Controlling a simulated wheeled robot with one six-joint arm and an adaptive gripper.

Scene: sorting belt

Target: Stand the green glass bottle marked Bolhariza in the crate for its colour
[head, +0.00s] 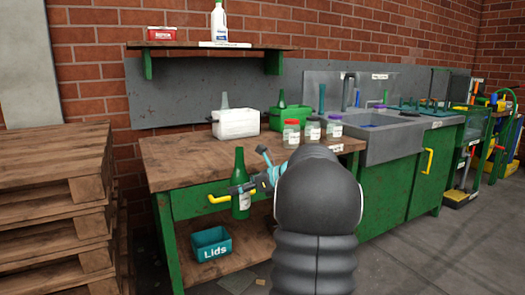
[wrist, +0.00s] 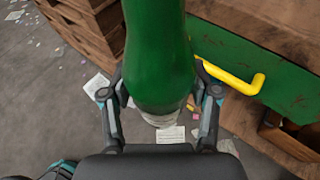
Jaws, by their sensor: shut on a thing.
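My gripper (head: 254,184) is shut on a green glass bottle (head: 240,165) and holds it upright in front of the workbench. In the wrist view the bottle (wrist: 158,50) stands between the two fingers of my gripper (wrist: 160,100). A pale label shows low on the bottle in the head view, but its writing is too small to read. On the bench stand a white crate (head: 236,124) with a clear bottle neck showing above it, and a green crate (head: 290,114) behind the jars with a green bottle neck showing.
Several lidded jars (head: 291,134) stand on the bench right of the white crate. A yellow handle (head: 219,198) sticks out from the bench front, close to the bottle. A teal Lids bin (head: 211,243) is on the lower shelf. Stacked pallets (head: 50,165) stand at left; a sink (head: 385,140) is at right.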

